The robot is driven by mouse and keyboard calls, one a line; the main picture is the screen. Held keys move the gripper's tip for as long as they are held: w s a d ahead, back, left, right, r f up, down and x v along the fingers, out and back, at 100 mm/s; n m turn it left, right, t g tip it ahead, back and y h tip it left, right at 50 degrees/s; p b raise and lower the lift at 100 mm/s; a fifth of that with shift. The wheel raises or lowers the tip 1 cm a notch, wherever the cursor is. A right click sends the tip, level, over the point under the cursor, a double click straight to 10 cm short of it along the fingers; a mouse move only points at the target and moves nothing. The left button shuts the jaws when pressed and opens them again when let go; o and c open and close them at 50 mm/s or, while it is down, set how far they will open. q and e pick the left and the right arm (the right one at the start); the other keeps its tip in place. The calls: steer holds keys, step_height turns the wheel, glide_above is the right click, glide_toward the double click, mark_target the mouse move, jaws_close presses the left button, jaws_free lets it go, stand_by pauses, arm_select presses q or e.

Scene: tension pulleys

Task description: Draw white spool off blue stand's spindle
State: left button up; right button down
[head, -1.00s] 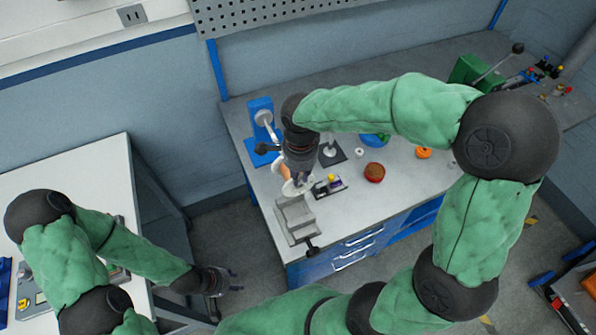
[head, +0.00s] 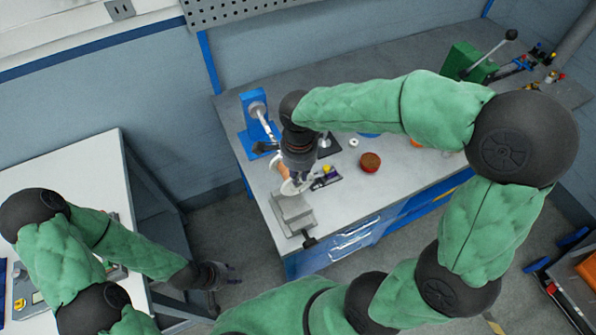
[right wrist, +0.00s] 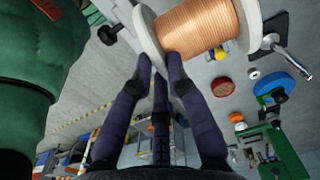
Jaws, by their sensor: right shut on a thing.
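The blue stand (head: 245,98) is on the workbench's left end, its silver spindle (head: 264,122) pointing down and right in the head view. The spool, with white flanges and copper-coloured wire, shows partly under my right gripper (head: 297,180) in the head view. It fills the top of the right wrist view: wire (right wrist: 198,28) between two flanges. The fingers (right wrist: 160,75) of my right gripper are shut on the spool's left flange (right wrist: 150,38). My left gripper (head: 232,275) is open and empty, over the floor.
A grey vise (head: 292,212) stands just in front of the spool. A green lever press (head: 468,62) stands further right.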

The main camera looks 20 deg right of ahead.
steer(key=shift+s+d, duration=0.1)
steer(key=shift+s, duration=1.85)
